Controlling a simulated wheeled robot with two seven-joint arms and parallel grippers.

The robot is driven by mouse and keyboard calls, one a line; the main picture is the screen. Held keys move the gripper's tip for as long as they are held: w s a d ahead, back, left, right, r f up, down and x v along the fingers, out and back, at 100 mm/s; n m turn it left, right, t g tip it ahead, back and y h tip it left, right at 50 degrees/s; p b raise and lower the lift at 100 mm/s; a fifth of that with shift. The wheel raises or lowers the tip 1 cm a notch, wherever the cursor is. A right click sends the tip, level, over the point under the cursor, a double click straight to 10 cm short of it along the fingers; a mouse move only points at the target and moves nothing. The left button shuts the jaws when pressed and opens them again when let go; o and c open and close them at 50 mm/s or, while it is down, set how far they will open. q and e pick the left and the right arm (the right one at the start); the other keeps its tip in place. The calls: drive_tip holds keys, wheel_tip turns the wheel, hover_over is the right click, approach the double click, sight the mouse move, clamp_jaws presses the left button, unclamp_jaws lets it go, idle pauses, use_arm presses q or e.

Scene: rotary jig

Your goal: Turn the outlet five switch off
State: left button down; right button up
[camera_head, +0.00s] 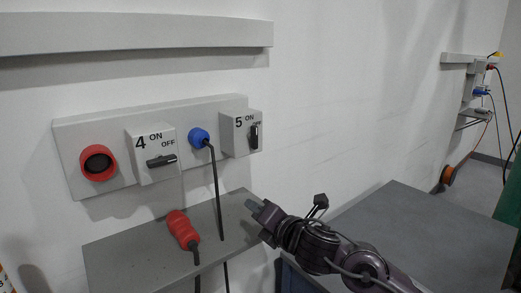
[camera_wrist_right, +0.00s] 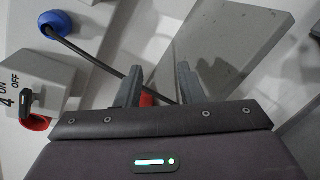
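The outlet five switch (camera_head: 241,133) is a grey box on the wall panel, marked 5, ON and OFF. Its black knob (camera_head: 255,137) stands upright, in line with the ON side. My right gripper (camera_head: 257,211) is below and to the right of this switch, over the right end of the grey shelf, apart from the knob. In the right wrist view its two fingers (camera_wrist_right: 158,86) are spread with nothing held between them. Switch five is not visible in that view. My left gripper is in neither view.
The blue plug (camera_head: 199,138) sits left of switch five, its black cable hanging past the shelf (camera_head: 135,257). Switch four (camera_head: 152,153) has its knob horizontal. A red socket (camera_head: 97,162) is far left. A red plug (camera_head: 182,229) lies on the shelf. A grey table (camera_head: 430,235) stands right.

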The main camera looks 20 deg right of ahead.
wheel_tip(320, 180, up, 9)
drive_tip(key=w+d+n+t+y, duration=0.1)
drive_tip(key=w+d+n+y, duration=0.15)
drive_tip(key=n, duration=0.95)
approach(256, 136)
drive_tip(key=p+x, duration=0.3)
drive_tip(key=x, duration=0.5)
drive_tip(key=shift+r+p, duration=0.1)
drive_tip(key=shift+p, duration=0.3)
drive_tip(key=shift+w, duration=0.3)
clamp_jaws()
